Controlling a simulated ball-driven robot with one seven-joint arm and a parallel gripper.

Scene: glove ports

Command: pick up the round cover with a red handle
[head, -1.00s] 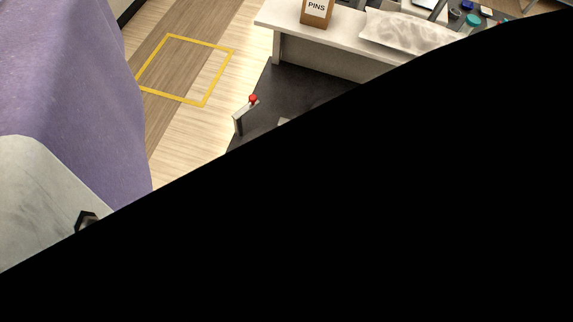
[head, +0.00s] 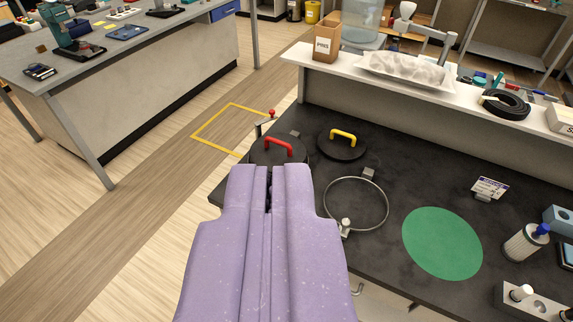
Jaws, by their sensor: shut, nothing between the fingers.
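The round black cover with a red handle (head: 278,147) lies at the left end of the dark bench top, its near part hidden behind my gripper. My gripper (head: 268,207) is shut and empty. In the picture its tip overlaps the near edge of this cover; I cannot tell how high it is above the bench. A second round black cover with a yellow handle (head: 342,143) lies just to the right of the red-handled one.
A metal ring (head: 387,205) on a small stand and a flat green disc (head: 442,243) are to the right on the dark bench (head: 420,185). A raised white shelf (head: 350,68) runs behind with a PINS box (head: 327,38). A red-knobbed lever (head: 271,114) stands at the bench's back left.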

